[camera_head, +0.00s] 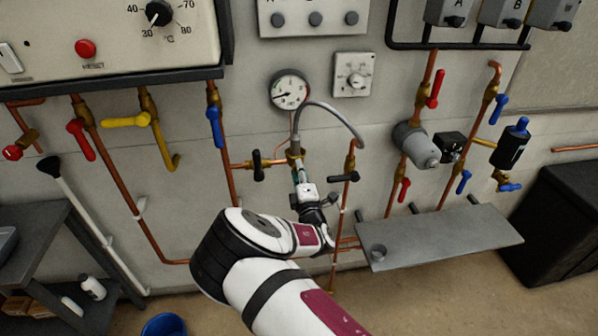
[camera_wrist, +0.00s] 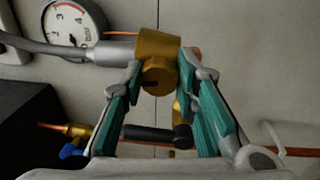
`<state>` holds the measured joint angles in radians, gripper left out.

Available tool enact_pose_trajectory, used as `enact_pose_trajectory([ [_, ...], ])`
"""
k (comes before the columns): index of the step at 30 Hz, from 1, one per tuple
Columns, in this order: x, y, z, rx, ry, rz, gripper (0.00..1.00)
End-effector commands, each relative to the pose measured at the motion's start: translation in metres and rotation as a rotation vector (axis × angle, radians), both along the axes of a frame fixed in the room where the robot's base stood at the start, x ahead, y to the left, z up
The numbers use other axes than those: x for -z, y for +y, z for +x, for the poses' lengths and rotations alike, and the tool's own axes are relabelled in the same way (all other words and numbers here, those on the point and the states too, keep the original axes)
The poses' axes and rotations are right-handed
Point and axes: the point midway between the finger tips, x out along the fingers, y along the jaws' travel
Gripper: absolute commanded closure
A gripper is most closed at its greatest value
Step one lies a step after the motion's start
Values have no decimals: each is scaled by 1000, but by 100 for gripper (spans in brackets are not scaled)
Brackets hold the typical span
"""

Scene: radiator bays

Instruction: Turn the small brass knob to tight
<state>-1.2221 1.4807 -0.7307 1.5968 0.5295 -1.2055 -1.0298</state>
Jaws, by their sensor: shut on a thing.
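The small brass knob (camera_wrist: 158,78) is round and sits on the front of a brass fitting (camera_wrist: 158,45) in the wrist view. My gripper (camera_wrist: 162,68) has one teal-padded finger on each side of the knob and is shut on it. In the head view my gripper (camera_head: 297,174) reaches up to the brass fitting (camera_head: 295,156) below the pressure gauge (camera_head: 290,90). The knob itself is hidden or too small to make out there. I cannot tell from any mark how far the knob is turned.
A grey hose (camera_head: 335,112) arches from the fitting to the copper pipe on the right. Black lever handles (camera_head: 258,165) (camera_head: 343,178) flank the fitting closely. A grey shelf (camera_head: 445,238) juts out lower right. The gauge (camera_wrist: 70,22) is close by in the wrist view.

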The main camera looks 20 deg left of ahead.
Motion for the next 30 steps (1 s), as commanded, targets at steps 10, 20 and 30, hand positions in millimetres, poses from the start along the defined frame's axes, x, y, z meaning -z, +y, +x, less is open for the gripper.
enact_pose_trajectory([
  [10, -3, 0, 0, 1, 169, 287, 100],
  [20, -2, 1, 0, 1, 334, 554, 100],
  [30, -2, 1, 0, 1, 501, 829, 100],
])
